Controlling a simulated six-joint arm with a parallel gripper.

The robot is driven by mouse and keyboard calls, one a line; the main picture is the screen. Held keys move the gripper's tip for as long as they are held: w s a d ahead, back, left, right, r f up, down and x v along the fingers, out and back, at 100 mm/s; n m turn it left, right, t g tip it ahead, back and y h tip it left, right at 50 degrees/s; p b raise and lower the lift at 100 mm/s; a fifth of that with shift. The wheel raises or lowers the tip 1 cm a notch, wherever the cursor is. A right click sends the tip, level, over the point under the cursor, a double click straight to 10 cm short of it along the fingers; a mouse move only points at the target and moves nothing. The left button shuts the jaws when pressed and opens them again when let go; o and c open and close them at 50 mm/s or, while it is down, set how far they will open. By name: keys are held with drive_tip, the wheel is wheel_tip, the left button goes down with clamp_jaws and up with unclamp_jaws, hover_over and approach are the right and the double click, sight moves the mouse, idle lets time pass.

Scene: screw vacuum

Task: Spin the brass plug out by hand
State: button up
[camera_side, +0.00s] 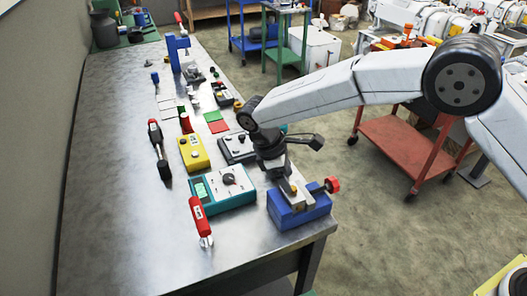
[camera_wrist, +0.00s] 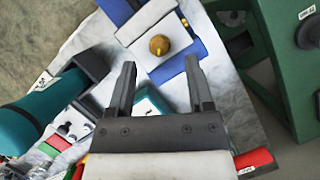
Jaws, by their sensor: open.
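The brass plug (camera_wrist: 159,45) shows in the wrist view as a round golden head with a small centre mark. It sits in a pale metal part held in the blue vise (camera_side: 299,209), which also shows in the wrist view (camera_wrist: 188,82). In the side view the vise stands near the table's front right corner, with a red knob (camera_side: 332,185) on its right. My gripper (camera_wrist: 160,64) is open, with its two dark fingers apart. In the wrist picture the plug lies just beyond the fingertips, between their lines. In the side view my wrist hides part of the vise area.
A teal meter (camera_side: 222,190), a yellow box (camera_side: 194,153) and a red-handled tool (camera_side: 201,222) lie left of the vise. The table's left side is mostly clear.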

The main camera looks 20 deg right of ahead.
drive_tip(key=shift+v, duration=2.5)
